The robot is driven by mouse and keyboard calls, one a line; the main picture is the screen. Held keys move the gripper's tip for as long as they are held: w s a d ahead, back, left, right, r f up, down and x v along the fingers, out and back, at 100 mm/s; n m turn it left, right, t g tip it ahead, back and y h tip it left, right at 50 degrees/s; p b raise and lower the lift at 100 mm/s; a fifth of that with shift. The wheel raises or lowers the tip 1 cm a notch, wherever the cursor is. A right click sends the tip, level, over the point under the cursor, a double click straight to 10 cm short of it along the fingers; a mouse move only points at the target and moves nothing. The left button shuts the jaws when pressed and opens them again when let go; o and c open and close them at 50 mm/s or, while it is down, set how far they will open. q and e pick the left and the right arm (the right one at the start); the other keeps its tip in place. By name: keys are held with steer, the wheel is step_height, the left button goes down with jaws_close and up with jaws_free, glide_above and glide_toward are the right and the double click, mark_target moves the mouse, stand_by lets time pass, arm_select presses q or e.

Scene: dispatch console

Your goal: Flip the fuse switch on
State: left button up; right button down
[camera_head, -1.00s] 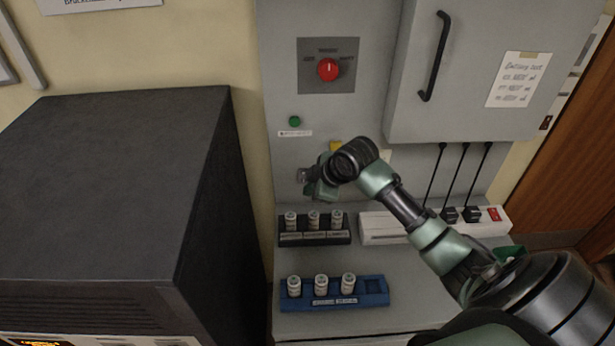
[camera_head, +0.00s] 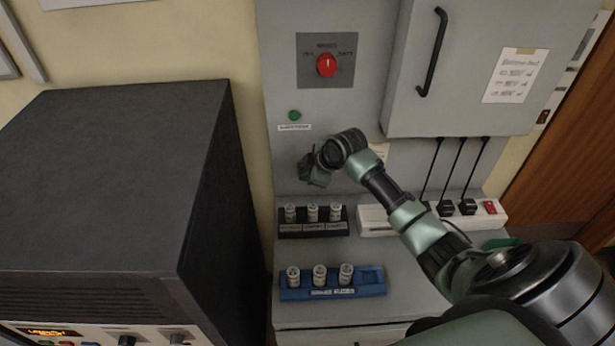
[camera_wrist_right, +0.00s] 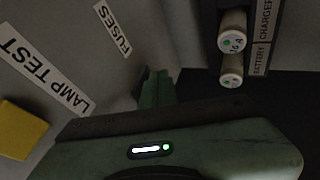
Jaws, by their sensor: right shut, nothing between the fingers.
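A "FUSES" label (camera_wrist_right: 112,27) is on the grey panel in the right wrist view. The fuse switch itself cannot be made out; my gripper covers the panel area near the label. My right gripper (camera_head: 308,174) is at the lower left of the grey upright panel (camera_head: 283,160), above the black fuse holder, in the head view. Its green fingers (camera_wrist_right: 156,90) point at the panel in the right wrist view; they are shut and empty. Whether they touch anything cannot be told. My left gripper is not in view.
A yellow button (camera_wrist_right: 20,128) sits by the "LAMP TEST" label (camera_wrist_right: 42,70). The black holder (camera_head: 287,230) and blue holder (camera_head: 372,282) carry white fuses. A red knob (camera_head: 326,65), green lamp (camera_head: 294,115), grey cabinet (camera_head: 455,100) and white power strip (camera_head: 374,220) surround the arm.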

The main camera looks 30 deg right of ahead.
step_height(320, 180, up, 2)
steer(key=shift+s+p, duration=0.1)
steer(key=shift+p, duration=0.2)
stand_by(0.3)
steer(key=shift+f, duration=0.15)
